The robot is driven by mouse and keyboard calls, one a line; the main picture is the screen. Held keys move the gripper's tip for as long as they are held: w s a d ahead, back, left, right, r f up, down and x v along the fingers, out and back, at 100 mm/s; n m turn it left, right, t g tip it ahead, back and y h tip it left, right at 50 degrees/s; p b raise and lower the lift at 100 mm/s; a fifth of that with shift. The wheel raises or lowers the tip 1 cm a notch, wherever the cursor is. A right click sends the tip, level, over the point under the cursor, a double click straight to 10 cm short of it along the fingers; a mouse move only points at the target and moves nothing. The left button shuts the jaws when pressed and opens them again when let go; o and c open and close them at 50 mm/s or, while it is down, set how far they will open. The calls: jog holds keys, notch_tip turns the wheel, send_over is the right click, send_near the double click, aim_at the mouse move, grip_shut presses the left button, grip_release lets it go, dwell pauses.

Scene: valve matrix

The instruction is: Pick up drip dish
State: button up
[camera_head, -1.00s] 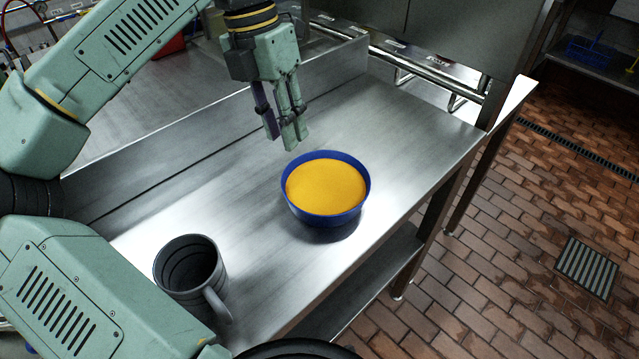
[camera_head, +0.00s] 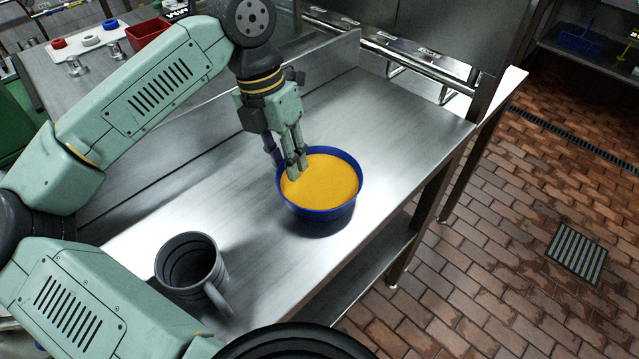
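The drip dish appears to be the round blue bowl (camera_head: 322,213) with a yellow inside or filling, standing upright on the steel bench. My gripper (camera_head: 284,168) points down at the bowl's back-left rim. Its fingers look apart, with a gap between them. The nearer fingertip overlaps the yellow area just inside the rim, and the darker finger is on the outer left side. I cannot tell whether either finger touches the rim.
A dark grey mug (camera_head: 190,272) stands on the bench at front left, handle to the right. A steel bench (camera_head: 400,140) has a raised back panel (camera_head: 330,70) behind my gripper. A red bin (camera_head: 148,33) is beyond it. The bench right of the bowl is clear.

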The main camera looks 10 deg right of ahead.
grip_shut()
dwell(0.6)
